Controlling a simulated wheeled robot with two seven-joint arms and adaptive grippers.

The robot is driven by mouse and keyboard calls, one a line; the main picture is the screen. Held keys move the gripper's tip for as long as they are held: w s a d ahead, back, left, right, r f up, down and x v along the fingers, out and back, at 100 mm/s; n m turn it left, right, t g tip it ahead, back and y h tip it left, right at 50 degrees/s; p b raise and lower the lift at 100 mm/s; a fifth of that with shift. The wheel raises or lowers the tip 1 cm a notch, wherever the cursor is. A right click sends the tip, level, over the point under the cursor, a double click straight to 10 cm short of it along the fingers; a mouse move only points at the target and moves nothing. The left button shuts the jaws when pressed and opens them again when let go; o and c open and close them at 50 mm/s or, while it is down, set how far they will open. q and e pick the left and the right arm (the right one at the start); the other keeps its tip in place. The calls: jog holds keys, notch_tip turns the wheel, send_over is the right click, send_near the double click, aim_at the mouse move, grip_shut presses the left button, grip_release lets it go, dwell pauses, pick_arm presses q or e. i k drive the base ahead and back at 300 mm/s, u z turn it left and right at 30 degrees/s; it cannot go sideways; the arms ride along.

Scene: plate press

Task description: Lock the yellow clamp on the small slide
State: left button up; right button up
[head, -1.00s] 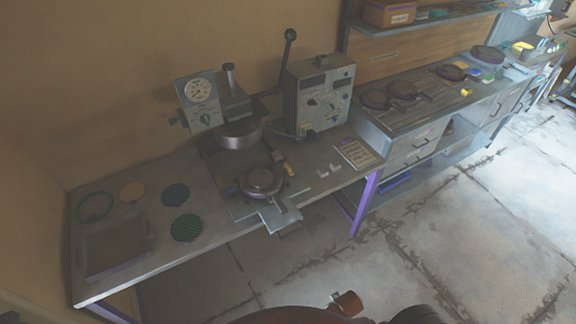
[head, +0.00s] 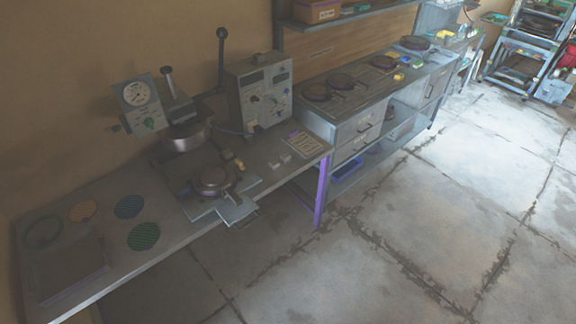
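The small slide (head: 240,213) sticks out at the front edge of the press on the workbench. A round dark plate with a metallic rim (head: 214,179) sits on the press bed behind it. A small yellow part (head: 239,165), which looks like the yellow clamp, is at the right side of the plate. A second yellowish spot (head: 205,191) shows at the plate's left. They are too small to tell whether a clamp is locked or open. Neither of my grippers is in view.
The press has a gauge (head: 136,94), a lever (head: 221,70) and a control box (head: 261,95). Coloured discs (head: 143,236) and a tray (head: 72,272) lie at the left. A counter with several dark pans (head: 316,91) stands right. The floor (head: 390,230) in front is clear.

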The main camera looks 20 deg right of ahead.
aim_at(239, 163)
jog(key=z, duration=1.1)
jog(key=i, duration=0.9)
jog(key=u, duration=0.4)
